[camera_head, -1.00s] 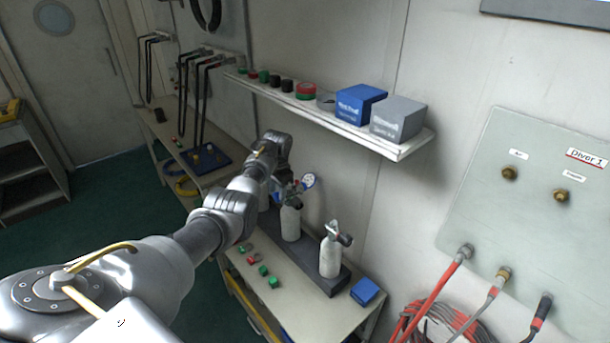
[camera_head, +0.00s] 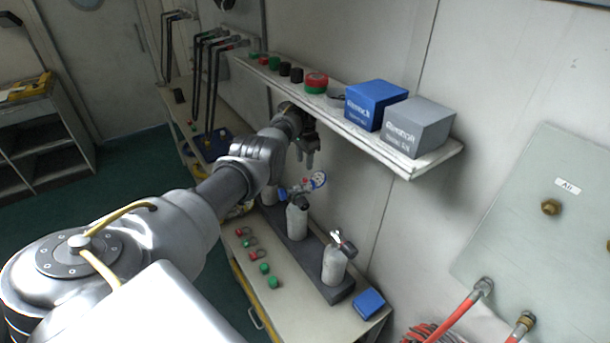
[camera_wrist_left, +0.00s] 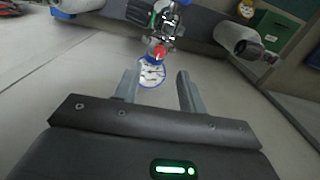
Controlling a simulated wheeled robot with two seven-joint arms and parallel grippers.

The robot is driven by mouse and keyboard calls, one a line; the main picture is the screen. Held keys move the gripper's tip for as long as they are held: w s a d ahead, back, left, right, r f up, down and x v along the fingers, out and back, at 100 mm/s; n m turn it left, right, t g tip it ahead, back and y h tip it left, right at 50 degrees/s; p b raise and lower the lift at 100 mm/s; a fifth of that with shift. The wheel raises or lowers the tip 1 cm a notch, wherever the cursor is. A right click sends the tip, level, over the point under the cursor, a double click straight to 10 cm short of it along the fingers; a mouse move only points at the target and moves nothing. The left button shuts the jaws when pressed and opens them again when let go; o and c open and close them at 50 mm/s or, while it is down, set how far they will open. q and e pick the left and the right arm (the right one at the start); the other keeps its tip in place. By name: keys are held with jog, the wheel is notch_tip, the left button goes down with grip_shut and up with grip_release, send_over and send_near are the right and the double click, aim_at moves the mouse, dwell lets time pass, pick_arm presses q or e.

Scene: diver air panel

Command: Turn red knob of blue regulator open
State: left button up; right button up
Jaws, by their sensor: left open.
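The blue regulator (camera_head: 296,191) sits on top of a white cylinder (camera_head: 297,222) in the dark rack, with a round blue-rimmed gauge (camera_head: 319,179) at its side. In the left wrist view the red knob (camera_wrist_left: 158,52) shows at the regulator, just above the gauge (camera_wrist_left: 151,73). My left gripper (camera_head: 306,153) is above the regulator, under the shelf, with its fingers pointing down. In the left wrist view the open jaws (camera_wrist_left: 157,82) have the gauge and knob between and beyond the fingertips. I cannot tell whether they touch anything. My right gripper is out of view.
A wall shelf (camera_head: 437,158) with a blue box (camera_head: 377,103), a grey box (camera_head: 419,127) and several knobs runs close above my left gripper. Another cylinder (camera_head: 334,268) stands to the right in the rack. Small red and green parts lie on the bench.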

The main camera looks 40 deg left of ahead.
aim_at(305, 179)
pick_arm(q)
notch_tip(305, 179, down, 6)
jog(key=b, duration=0.5)
jog(key=shift+w+f, duration=0.1)
jog(key=shift+f, duration=0.05)
jog(key=shift+f+b, duration=0.45)
jog(key=shift+b, duration=0.05)
jog(key=shift+r, duration=0.1)
grip_shut()
